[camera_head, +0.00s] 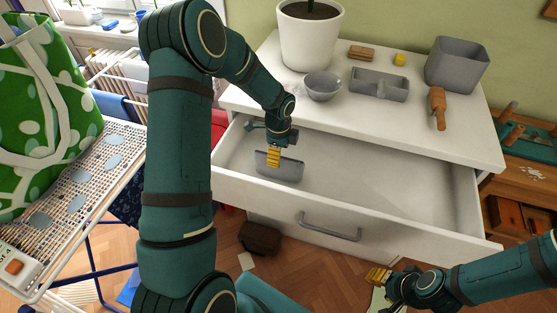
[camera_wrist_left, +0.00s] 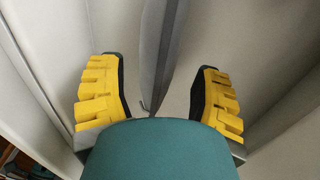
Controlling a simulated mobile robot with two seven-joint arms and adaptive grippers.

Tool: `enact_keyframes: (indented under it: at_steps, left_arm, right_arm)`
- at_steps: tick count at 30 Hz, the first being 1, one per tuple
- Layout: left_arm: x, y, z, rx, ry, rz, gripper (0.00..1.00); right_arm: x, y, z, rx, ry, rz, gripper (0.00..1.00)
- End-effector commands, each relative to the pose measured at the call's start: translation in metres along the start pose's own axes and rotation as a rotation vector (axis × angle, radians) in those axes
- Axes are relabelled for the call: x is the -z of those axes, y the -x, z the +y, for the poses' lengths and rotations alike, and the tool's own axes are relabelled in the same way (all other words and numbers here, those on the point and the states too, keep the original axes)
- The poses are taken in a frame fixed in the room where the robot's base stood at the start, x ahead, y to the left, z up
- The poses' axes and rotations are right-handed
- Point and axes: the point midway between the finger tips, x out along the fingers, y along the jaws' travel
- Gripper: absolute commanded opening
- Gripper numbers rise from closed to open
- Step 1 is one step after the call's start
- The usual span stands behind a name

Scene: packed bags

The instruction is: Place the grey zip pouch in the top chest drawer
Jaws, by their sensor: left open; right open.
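The grey zip pouch (camera_head: 288,170) lies inside the open top chest drawer (camera_head: 395,195), toward its left end. My left gripper (camera_head: 272,156) is over the pouch in the drawer, with its yellow fingers pointing down. In the left wrist view the pouch (camera_wrist_left: 161,50) shows as a narrow grey strip between the two spread fingers (camera_wrist_left: 160,98), with a gap on each side. Part of the pouch is hidden behind the gripper. My right gripper (camera_head: 380,278) is open and empty, low in front of the chest at the right.
A green bag (camera_head: 50,110) sits on a white rack at the left. The drawer's right part is clear.

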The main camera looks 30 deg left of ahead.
Motion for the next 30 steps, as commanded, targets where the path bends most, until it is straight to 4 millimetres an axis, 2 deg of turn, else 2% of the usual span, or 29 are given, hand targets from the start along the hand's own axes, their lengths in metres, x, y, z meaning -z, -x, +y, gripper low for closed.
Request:
enact_keyframes:
  at_steps: [1, 3, 10, 15, 30]
  left_arm:
    - [0.000, 0.014, -0.001, 0.004, 0.000, 0.001, 0.65]
    - [0.000, 0.027, -0.001, 0.004, -0.001, 0.000, 0.65]
    - [0.000, 0.057, 0.000, 0.001, 0.000, 0.000, 0.65]
    - [0.000, 0.063, 0.000, 0.000, -0.001, 0.000, 0.65]
    - [0.000, 0.063, 0.000, 0.000, -0.001, 0.000, 0.65]
  right_arm:
    - [0.001, 0.003, -0.001, 0.000, -0.001, 0.002, 0.47]
    - [0.002, 0.005, -0.002, 0.000, -0.001, 0.004, 0.47]
    - [0.004, 0.008, -0.003, -0.001, -0.003, 0.008, 0.47]
    - [0.004, 0.009, -0.003, -0.001, -0.003, 0.010, 0.47]
    - [0.004, 0.009, -0.003, -0.001, -0.003, 0.010, 0.47]
